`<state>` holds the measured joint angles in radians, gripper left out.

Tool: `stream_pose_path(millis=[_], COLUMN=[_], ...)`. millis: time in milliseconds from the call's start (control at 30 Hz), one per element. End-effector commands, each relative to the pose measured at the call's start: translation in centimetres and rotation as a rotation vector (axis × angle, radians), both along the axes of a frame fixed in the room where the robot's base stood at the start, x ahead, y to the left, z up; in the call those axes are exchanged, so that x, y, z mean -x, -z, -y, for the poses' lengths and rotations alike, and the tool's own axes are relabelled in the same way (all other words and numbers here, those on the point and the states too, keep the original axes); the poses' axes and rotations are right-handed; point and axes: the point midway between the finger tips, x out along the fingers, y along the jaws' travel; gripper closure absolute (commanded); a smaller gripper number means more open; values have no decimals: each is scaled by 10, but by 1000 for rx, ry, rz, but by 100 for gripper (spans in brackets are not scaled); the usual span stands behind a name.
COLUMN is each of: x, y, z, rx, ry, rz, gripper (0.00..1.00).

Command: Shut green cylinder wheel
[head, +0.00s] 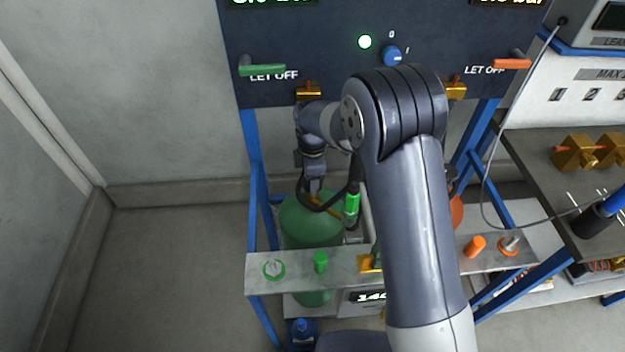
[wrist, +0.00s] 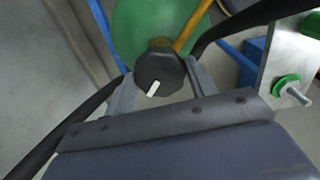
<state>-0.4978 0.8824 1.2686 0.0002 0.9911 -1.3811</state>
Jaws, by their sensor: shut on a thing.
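The green cylinder (head: 310,222) stands behind the grey shelf in the head view; its rounded top also shows in the wrist view (wrist: 135,25). Its wheel (wrist: 160,72) is a dark, faceted knob with a white mark that points down and left in the wrist view. My gripper (wrist: 158,85) is shut on the wheel, with one finger on each side. In the head view my gripper (head: 314,186) is over the top of the cylinder, and the wheel is hidden there by my wrist.
A dark panel (head: 300,22) with a green lever (head: 262,70), an orange lever (head: 511,64) and a blue knob (head: 392,55) is above. The grey shelf (head: 340,262) with green and orange fittings runs in front. A workbench (head: 540,150) stands at right. Floor at left is clear.

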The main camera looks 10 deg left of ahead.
Motion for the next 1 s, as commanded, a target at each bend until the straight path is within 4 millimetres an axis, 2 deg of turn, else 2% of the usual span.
stream_pose_path(millis=[600, 1000], x=[-1, -1], y=[0, 0], z=[0, 0], rx=[-2, -1], ry=[567, 799], rz=[3, 3], gripper=[70, 70])
